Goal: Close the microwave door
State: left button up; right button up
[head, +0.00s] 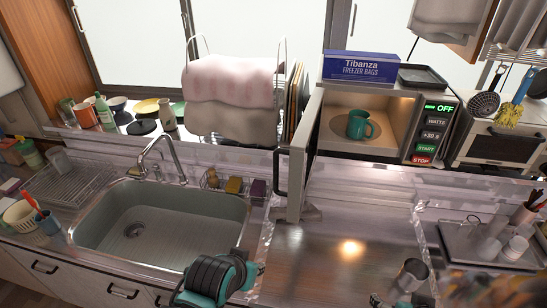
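The microwave (372,147) stands on the raised shelf at the right, with a bright OFF display. Its door (302,155) is open, swung out toward me at the left side of the cavity and seen nearly edge-on. A dark handle (279,172) is on the door's left face. A teal mug (359,124) sits inside the cavity. My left gripper (218,280) is low at the bottom edge, left of and below the door, apart from it. My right gripper (402,300) is partly cut off at the bottom edge, below the microwave. The finger openings are unclear.
A dish rack with towels (232,98) stands just left of the door. The sink (160,225) and faucet (160,155) lie left. A freezer bag box (360,68) and dark tray (424,78) are on the microwave. A metal cup (412,274) is near my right gripper.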

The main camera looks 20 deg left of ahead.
aim_at(303, 152)
jog(key=k+j+z, duration=0.1)
jog(key=j, duration=0.3)
jog(key=k+j+z, duration=0.1)
jog(key=k+j, duration=0.15)
jog(key=j, duration=0.15)
jog(key=k+j+z, duration=0.1)
jog(key=j, duration=0.25)
jog(key=k, duration=0.1)
